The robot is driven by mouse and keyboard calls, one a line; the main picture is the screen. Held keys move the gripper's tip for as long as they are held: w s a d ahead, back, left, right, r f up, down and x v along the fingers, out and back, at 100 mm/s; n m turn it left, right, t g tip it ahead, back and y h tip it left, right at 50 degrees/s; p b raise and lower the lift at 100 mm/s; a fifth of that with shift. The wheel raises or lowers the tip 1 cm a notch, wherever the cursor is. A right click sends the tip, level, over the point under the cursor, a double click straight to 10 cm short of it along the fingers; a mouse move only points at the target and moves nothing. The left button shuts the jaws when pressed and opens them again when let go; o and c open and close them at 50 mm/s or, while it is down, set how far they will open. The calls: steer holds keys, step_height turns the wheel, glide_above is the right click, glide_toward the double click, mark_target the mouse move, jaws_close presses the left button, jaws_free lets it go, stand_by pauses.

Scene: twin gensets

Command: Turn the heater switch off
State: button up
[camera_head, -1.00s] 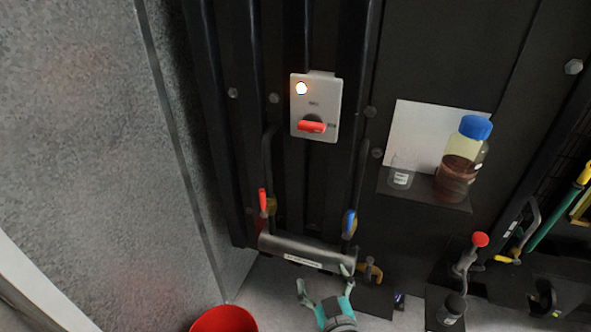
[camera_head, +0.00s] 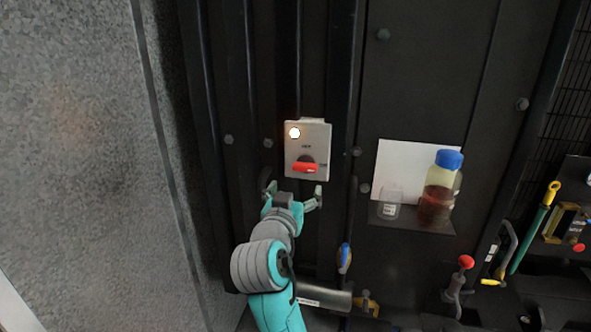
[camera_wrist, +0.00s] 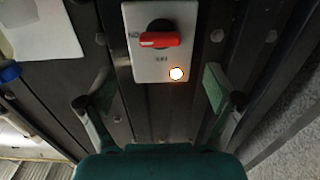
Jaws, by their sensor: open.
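The heater switch is a red rotary handle (camera_head: 305,167) on a light grey box (camera_head: 318,142) fixed to the dark panel. The handle lies roughly horizontal, and a lamp (camera_head: 294,132) at the box's upper left glows. My gripper (camera_head: 294,192) is open just below the box, with fingers spread to either side and nothing between them. In the wrist view the box appears upside down, with the red handle (camera_wrist: 160,40) above the lit lamp (camera_wrist: 176,73). The open fingers (camera_wrist: 158,88) sit apart from the handle. The small lettering is too blurred to read fully.
A shelf (camera_head: 410,222) to the right holds a blue-capped bottle (camera_head: 440,190) and a small clear beaker (camera_head: 389,204). A pipe with a blue-handled valve (camera_head: 344,258) is below. Vertical ribs (camera_head: 340,80) flank the box. A grey wall (camera_head: 80,150) stands left.

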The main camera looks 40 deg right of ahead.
mark_target(304, 169)
steer(key=x, duration=1)
steer(key=shift+w+d+r, duration=0.2)
steer(key=shift+d+r, duration=0.1)
steer(key=shift+r, duration=0.05)
steer(key=c, duration=1.2)
